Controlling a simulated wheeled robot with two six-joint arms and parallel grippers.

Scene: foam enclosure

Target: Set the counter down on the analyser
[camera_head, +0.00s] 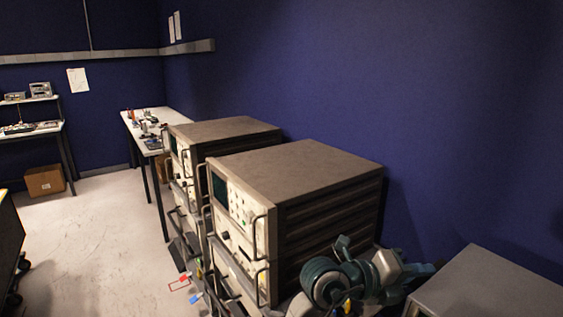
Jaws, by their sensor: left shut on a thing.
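A grey box-shaped instrument, which I take to be the counter (495,285), is at the bottom right, cut off by the picture edge. My left gripper (422,271), teal and grey, is shut on its left side; the fingertips are partly hidden. Two instruments with brown tops and screened front panels stand to the left. The nearer one (300,171), which I take to be the analyser, has a flat, bare top. The counter is apart from it, to the right and nearer to me. My right gripper is not in view.
The farther brown-topped instrument (222,130) stands just behind the nearer one. A dark blue wall (400,90) runs close along their right side. A white bench (150,124) with small items is beyond. The floor (90,235) at left is mostly clear.

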